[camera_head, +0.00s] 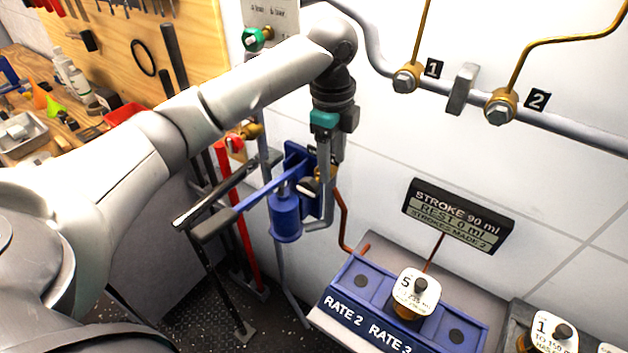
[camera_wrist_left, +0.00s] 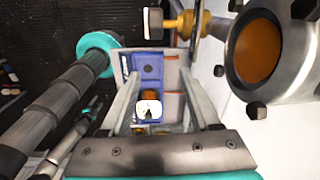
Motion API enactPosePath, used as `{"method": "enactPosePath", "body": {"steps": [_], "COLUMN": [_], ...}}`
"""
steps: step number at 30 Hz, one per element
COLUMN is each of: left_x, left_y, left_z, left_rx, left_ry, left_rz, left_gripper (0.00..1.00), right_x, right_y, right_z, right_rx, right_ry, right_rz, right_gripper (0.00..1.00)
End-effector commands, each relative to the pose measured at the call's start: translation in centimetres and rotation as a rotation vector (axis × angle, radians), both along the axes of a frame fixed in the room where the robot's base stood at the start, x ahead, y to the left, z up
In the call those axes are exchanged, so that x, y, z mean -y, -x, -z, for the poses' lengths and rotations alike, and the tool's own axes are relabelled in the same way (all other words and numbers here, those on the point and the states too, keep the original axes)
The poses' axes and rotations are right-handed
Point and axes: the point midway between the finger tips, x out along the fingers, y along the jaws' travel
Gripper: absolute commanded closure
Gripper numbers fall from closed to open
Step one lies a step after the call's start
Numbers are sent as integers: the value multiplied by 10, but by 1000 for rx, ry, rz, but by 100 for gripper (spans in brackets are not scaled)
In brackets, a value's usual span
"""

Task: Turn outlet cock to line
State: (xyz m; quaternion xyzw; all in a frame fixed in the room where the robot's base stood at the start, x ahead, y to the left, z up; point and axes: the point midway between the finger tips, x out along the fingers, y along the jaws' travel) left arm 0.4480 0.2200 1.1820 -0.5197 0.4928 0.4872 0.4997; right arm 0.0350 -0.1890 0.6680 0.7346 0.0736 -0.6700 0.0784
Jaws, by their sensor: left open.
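A brass cock (camera_head: 322,174) sits beside the blue hand pump (camera_head: 286,215), partly hidden by my left gripper. A brass cock with a pale grey handle (camera_wrist_left: 187,22) shows at the top of the left wrist view; I cannot tell whether it is the same one. My left gripper (camera_head: 328,160) points down in front of the pump's wall bracket. In the left wrist view its fingers (camera_wrist_left: 158,88) stand apart with nothing gripped between them. Which cock is the outlet cock is not readable. My right gripper is not seen.
A pump lever (camera_head: 262,193) reaches out to the left. A blue tray (camera_head: 345,305) with a white-topped pot stands below right, under a sign (camera_head: 458,214) reading "STROKE 90 ml". A red-handled brass valve (camera_head: 240,136) is behind my arm. Wall pipes carry fittings 1 and 2 (camera_head: 500,106).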

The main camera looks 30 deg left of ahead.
Motion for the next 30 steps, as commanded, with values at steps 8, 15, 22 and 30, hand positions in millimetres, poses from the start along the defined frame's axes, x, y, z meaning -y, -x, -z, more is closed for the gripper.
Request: {"method": "enactPosePath", "body": {"steps": [8,15,22,30], "left_x": [-36,-39,-39,-39], "left_y": [1,2,3,3], "left_z": [-63,-57,-12,45], "left_rx": [-35,-43,-46,-43], "left_ry": [-28,-28,-29,-28], "left_rz": [83,94,92,93], "left_gripper": [38,38,38,38], "right_x": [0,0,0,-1], "right_y": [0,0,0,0], "right_z": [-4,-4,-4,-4], "right_rx": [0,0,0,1], "right_ry": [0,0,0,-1], "right_rz": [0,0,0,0], "right_gripper": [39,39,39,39]}}
